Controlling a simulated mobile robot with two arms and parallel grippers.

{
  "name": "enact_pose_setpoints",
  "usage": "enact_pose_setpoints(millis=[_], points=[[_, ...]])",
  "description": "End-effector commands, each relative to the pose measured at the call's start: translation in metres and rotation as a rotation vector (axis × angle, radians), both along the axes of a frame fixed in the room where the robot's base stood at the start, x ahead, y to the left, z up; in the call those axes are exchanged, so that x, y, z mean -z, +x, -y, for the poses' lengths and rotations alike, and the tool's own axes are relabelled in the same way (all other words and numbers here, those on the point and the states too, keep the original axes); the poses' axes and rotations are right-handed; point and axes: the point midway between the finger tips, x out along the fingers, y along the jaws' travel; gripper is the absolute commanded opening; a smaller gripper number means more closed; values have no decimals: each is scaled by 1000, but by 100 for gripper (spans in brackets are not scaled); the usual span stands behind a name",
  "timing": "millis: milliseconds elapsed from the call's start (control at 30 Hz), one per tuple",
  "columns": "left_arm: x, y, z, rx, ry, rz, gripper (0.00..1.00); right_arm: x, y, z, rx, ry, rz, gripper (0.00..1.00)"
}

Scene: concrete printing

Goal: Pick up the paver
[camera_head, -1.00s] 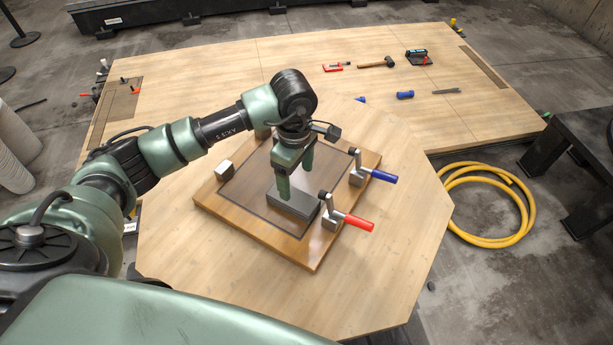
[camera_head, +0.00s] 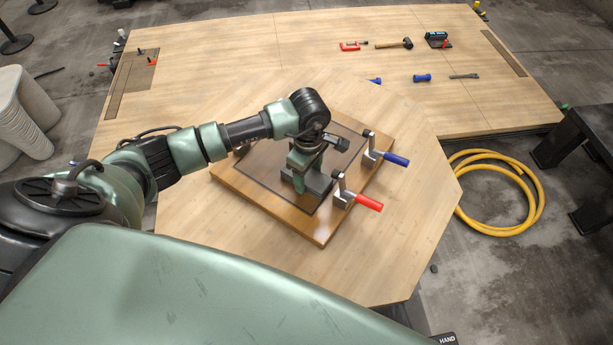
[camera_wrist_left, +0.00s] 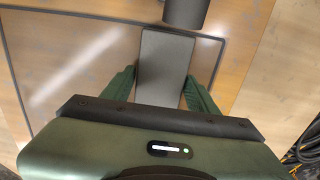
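The paver (camera_head: 320,184) is a dark grey rectangular block. It lies flat on the dark-framed panel of a wooden board (camera_head: 321,240), which rests on the light wood table. My left gripper (camera_head: 309,181) is low over the paver, pointing down. In the left wrist view the paver (camera_wrist_left: 165,62) lies between the two green fingers of the left gripper (camera_wrist_left: 160,73). The right finger is close against its edge, and a thin gap shows at the left finger. The gripper hides part of the paver in the head view. My right gripper is not in view.
A red-handled clamp (camera_head: 367,201) and a blue-handled clamp (camera_head: 395,159) stand along the board's right side, close to the gripper. A mallet (camera_head: 395,44) and other tools lie on the back table. A yellow hose (camera_head: 537,205) is coiled on the floor at right.

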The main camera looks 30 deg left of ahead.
Motion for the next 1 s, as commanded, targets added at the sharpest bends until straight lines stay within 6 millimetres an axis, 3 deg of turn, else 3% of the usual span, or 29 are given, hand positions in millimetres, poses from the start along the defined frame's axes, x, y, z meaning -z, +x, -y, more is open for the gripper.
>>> enact_pose_setpoints(millis=[33, 200, 667, 867, 1000], points=[[0, 0, 0, 0, 0, 0, 42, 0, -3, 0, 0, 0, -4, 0], [0, 0, 0, 0, 0, 0, 0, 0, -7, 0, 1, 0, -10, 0], [-9, 2, 0, 0, -3, 5, 0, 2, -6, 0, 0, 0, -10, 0], [-34, 2, 0, 1, -1, 8, 0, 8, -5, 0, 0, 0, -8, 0], [-66, 3, 0, 1, -1, 10, 0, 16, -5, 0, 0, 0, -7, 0]])
